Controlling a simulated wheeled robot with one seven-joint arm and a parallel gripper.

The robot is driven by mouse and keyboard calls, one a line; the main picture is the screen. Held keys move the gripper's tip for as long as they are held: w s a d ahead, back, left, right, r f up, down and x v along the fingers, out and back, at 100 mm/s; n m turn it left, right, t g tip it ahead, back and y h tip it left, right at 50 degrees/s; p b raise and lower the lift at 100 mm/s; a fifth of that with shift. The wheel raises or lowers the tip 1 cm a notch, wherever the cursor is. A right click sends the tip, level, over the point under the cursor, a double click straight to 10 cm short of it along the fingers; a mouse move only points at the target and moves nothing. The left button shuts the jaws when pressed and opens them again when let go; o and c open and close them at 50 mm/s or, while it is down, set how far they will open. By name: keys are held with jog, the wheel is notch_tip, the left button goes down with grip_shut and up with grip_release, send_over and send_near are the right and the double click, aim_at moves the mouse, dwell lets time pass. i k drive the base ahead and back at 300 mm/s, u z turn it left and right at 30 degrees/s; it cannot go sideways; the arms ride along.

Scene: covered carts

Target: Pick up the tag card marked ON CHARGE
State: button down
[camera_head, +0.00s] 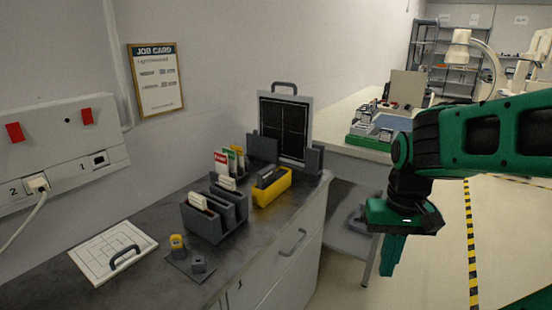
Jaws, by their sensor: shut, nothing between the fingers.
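Upright tag cards stand grouped on the grey cart: a red-edged card (221,162), a green card (230,158) and a yellow card (239,157). They stand behind a dark grey slotted rack (206,226). Their lettering is too small to read, so I cannot tell which is marked ON CHARGE. Their lower parts are hidden by the rack. My green gripper (389,266) points down over the floor, right of the cart and well apart from the cards. It is shut and empty.
A yellow bin (272,190) with dark items stands right of the rack. A white gridded board (113,252) with a handle lies at front left. A small grey block (199,264) and a yellow-topped one (177,243) sit nearby. A framed dark panel (287,124) rises at the back.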

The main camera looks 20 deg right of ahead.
aim_at(239, 151)
jog(key=u, duration=0.1)
jog(key=k, duration=1.2)
jog(key=z, duration=0.7)
jog(key=i, duration=2.05)
